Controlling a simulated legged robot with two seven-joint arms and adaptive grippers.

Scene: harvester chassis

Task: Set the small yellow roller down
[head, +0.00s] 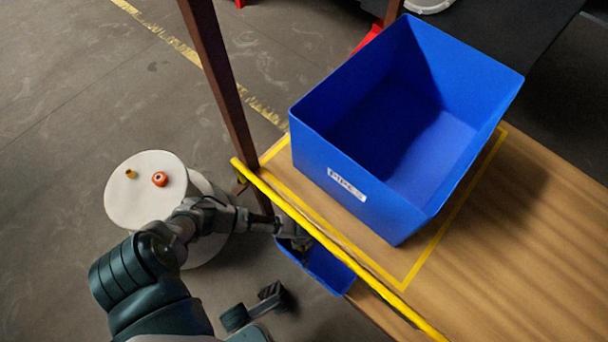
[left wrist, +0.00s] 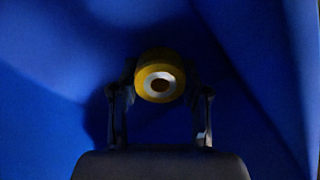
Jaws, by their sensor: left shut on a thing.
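The small yellow roller (left wrist: 158,58) shows in the left wrist view, end-on, with a pale ring and a dark hole at its centre. My left gripper (left wrist: 160,95) is shut on it, one finger on each side. Blue walls surround it in that view. In the head view my left gripper (head: 300,243) reaches into the small blue bin (head: 328,272) at the table's near edge. The roller cannot be made out there. Whether it touches the bin floor I cannot tell. My right gripper is not clearly in view.
A large, seemingly empty blue crate (head: 345,168) with a white label stands on the wooden table (head: 480,270). A yellow rail (head: 330,243) and a brown post (head: 220,80) are close to my arm.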

